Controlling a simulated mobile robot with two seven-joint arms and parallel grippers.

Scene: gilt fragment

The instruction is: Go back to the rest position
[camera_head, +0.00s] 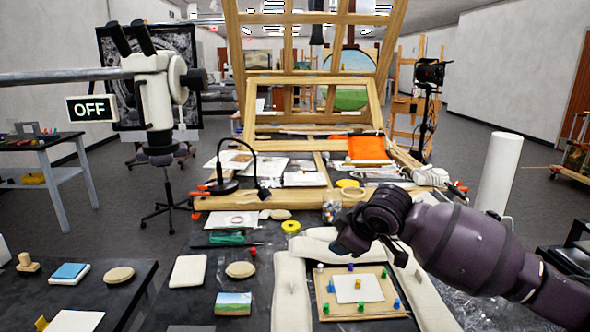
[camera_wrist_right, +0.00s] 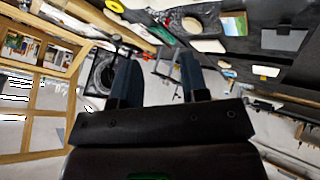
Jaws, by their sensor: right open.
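My right gripper (camera_head: 350,243) comes in from the right on a dark purple arm. It hangs above the far edge of a framed board (camera_head: 325,290) that lies on the table between white padded cushions. In the right wrist view its two fingers (camera_wrist_right: 160,82) stand apart with nothing between them. The board carries a white card with a small yellow piece (camera_head: 358,284) on it and several coloured pins around its rim. My left gripper does not show in the head view.
A white roll (camera_head: 499,172) stands upright behind my right arm.

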